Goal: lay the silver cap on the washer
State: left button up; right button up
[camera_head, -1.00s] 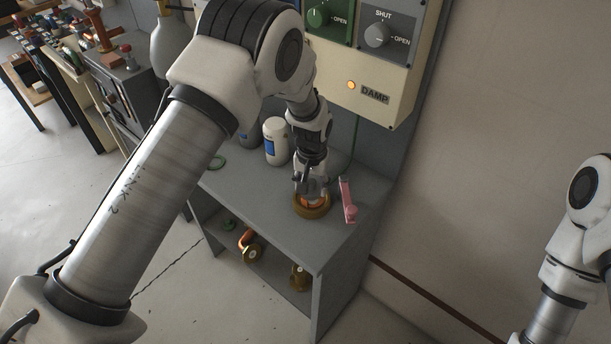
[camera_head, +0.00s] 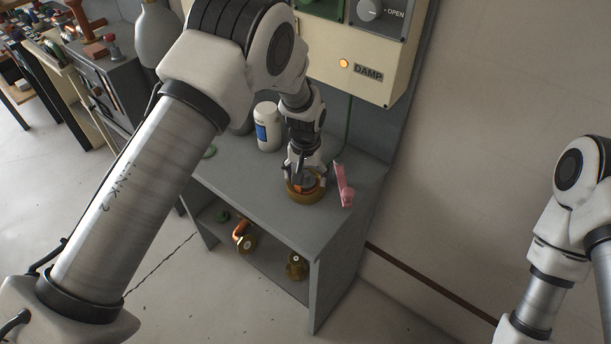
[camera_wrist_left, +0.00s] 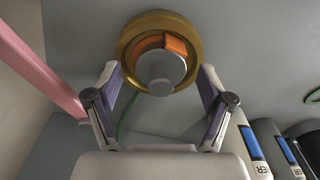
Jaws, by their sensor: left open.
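The silver cap (camera_wrist_left: 160,72), a grey rounded piece, shows in the left wrist view in front of a brass-coloured ring (camera_wrist_left: 127,38) with orange parts inside. Whether it rests on the orange part I cannot tell. In the head view the ring (camera_head: 306,196) stands near the shelf top's front edge, and my gripper hides the cap. My left gripper (camera_head: 304,178) is open above the ring, its fingers on either side of the cap (camera_wrist_left: 160,82) with gaps. A green ring (camera_head: 209,152), perhaps the washer, lies farther left on the shelf top. My right gripper is out of view.
A pink piece (camera_head: 343,186) is close to the right of the brass ring. A white bottle with a blue label (camera_head: 267,128) stands behind. The grey shelf top (camera_head: 255,185) is clear between the two rings. Brass fittings (camera_head: 296,265) lie on the lower shelf.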

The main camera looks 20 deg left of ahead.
aim_at(306, 183)
pick_arm(q)
notch_tip(306, 183, up, 12)
jog(key=b, duration=0.2)
jog(key=shift+s+d+f+b, duration=0.15)
jog(key=shift+s+f+b, duration=0.1)
jog(key=shift+s+b, duration=0.1)
dwell(0.7)
